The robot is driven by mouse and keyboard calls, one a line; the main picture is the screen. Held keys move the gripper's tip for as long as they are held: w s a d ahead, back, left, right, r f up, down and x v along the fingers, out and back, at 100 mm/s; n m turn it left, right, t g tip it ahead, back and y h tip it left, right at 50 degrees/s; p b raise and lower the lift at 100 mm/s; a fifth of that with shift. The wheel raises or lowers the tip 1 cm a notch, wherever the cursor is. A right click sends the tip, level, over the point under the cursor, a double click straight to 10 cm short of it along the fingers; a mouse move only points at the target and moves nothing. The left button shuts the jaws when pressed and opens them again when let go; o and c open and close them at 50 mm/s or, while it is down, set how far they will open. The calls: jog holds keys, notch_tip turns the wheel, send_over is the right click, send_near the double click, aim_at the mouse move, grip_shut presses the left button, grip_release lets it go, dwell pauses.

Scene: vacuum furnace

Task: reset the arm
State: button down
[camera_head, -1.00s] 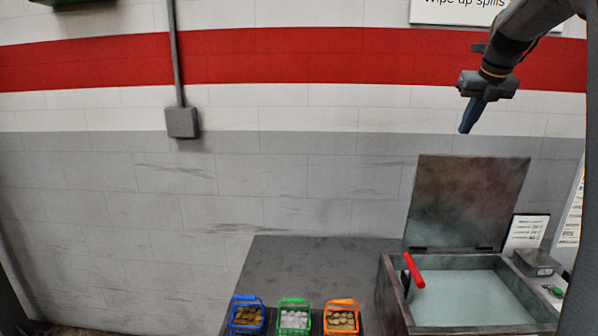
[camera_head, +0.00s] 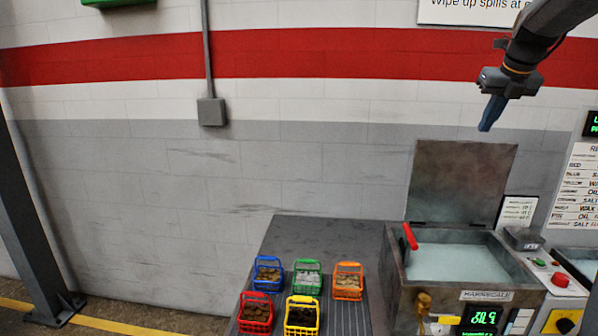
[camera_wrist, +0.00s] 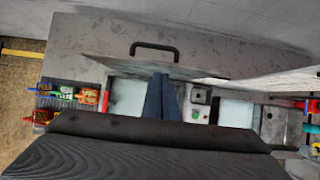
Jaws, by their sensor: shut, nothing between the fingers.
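My gripper (camera_head: 491,113) is in the upper right of the head view, on my raised arm. Its blue fingers are shut with nothing between them and point down. It hangs in the air above the opened lid (camera_head: 462,183) of the furnace (camera_head: 395,290), touching nothing. In the wrist view the shut blue fingers (camera_wrist: 161,97) show at the middle, with the furnace's tank (camera_wrist: 127,98) below them.
Blue (camera_head: 267,272), green (camera_head: 307,276), orange (camera_head: 347,281), red (camera_head: 255,313) and yellow (camera_head: 301,316) baskets with contents stand on the table (camera_head: 300,235), left of the furnace. A red handle (camera_head: 410,236) stands at the tank's left edge. A grey post (camera_head: 32,230) is at far left.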

jog(key=s+a+f+n+g, duration=0.1)
jog(key=s+a+f+n, duration=0.4)
jog(key=a+f+n, duration=0.45)
jog(key=s+a+f+n+g, duration=0.1)
jog(key=s+a+f+n, duration=0.5)
jog(key=a+f+n, duration=0.35)
jog(key=s+a+f+n+g, duration=0.1)
jog(key=s+a+f+n, duration=0.5)
jog(key=s+n, duration=0.35)
jog(key=s+a+f+n, duration=0.5)
jog(key=s+f+n, duration=0.1)
jog(key=s+n, duration=0.35)
notch_tip(320, 180, down, 13)
jog(key=g+b, duration=0.1)
jog(key=b, duration=1)
jog(key=shift+w+r+m+g+y+b, duration=0.2)
jog(key=shift+w+m+g+y+b, duration=0.1)
jog(key=shift+y, duration=0.1)
jog(key=shift+s+a, duration=0.1)
jog(key=shift+a, duration=0.1)
